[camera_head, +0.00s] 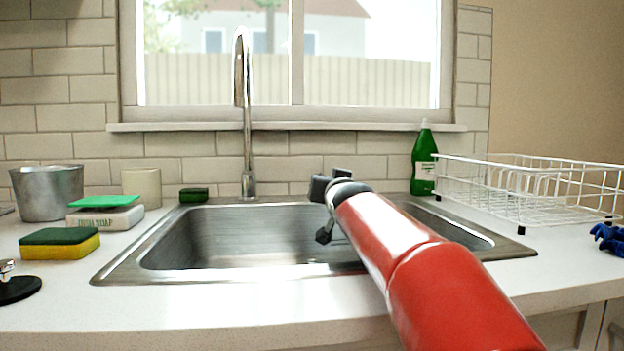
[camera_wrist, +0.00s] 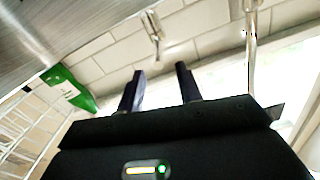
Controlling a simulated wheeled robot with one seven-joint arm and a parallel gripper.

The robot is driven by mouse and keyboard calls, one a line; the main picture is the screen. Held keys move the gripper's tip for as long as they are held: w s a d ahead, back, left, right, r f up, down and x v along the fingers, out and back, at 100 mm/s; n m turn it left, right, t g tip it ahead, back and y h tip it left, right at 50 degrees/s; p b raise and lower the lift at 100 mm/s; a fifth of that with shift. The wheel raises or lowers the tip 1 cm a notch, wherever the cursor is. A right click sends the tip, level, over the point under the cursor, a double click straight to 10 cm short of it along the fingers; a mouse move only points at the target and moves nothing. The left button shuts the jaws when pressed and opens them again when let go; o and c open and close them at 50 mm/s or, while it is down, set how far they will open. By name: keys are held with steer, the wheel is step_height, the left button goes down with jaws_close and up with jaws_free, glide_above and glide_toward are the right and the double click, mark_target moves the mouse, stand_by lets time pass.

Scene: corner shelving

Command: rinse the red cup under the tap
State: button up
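No red cup shows in either view. The tap (camera_head: 243,115) is a tall chrome spout behind the steel sink (camera_head: 170,222), and I see no water running from it. My gripper (camera_head: 321,212) is over the sink, to the right of the tap, at the end of my red arm. In the wrist view my gripper's two dark fingers (camera_wrist: 160,69) stand apart with nothing between them. My arm hides part of the sink's right side.
A metal pot (camera_head: 47,193), a beige cup (camera_head: 142,186) and a green-and-yellow sponge (camera_head: 60,245) stand on the left counter. A green bottle (camera_head: 423,165) and a white wire rack (camera_head: 520,190) stand at right. A window (camera_head: 370,60) is behind.

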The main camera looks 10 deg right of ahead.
steer(key=w+p, duration=0.1)
steer(key=w, duration=0.1)
steer(key=w+p, duration=0.1)
steer(key=w, duration=0.1)
steer(key=w+p, duration=0.1)
steer(key=w, duration=0.2)
steer(key=shift+d, duration=0.25)
jaws_close()
